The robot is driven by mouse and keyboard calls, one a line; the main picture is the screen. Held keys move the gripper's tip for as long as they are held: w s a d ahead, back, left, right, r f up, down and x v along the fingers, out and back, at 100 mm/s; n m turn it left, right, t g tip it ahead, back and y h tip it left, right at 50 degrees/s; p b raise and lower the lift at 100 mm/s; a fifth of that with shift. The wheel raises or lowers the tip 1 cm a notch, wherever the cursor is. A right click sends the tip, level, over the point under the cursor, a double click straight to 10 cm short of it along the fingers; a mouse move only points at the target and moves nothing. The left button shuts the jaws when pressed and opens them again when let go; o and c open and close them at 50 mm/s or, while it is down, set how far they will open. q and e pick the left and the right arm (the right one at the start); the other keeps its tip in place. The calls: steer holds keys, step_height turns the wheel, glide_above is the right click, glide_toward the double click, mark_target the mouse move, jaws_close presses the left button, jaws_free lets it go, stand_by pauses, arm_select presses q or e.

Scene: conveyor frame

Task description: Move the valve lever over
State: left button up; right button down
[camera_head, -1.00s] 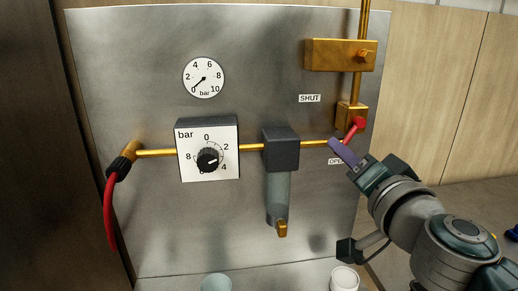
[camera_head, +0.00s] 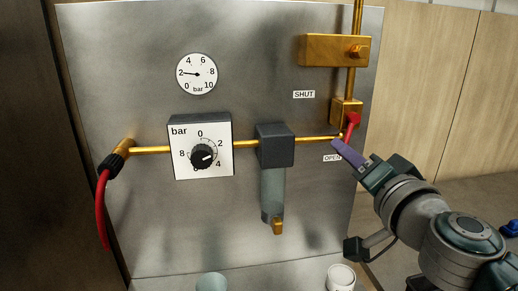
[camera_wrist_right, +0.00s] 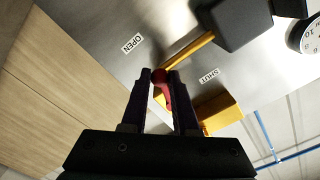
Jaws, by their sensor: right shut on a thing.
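The red valve lever (camera_head: 351,124) hangs from the brass valve body (camera_head: 343,110) on the right of the metal panel. It points downward, slightly left, toward the OPEN label (camera_head: 332,158); the SHUT label (camera_head: 304,94) is above and left. My right gripper (camera_head: 340,147), with purple fingers, is at the lever's lower end. In the right wrist view the red lever (camera_wrist_right: 162,88) lies between the two fingertips (camera_wrist_right: 161,78), and they are shut on it. The round pressure gauge (camera_head: 197,74) has its needle near 2. My left gripper is not in view.
A brass pipe (camera_head: 320,139) runs left from the valve to a dark filter block (camera_head: 274,146) and a regulator with a black knob (camera_head: 202,156). A brass block (camera_head: 335,50) sits above. Two cups (camera_head: 341,277) (camera_head: 212,283) stand below the panel.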

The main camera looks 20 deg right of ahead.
steer(key=shift+d, duration=0.1)
steer(key=shift+s+d+f, duration=0.2)
steer(key=shift+d, duration=0.5)
steer(key=c, duration=0.6)
jaws_free()
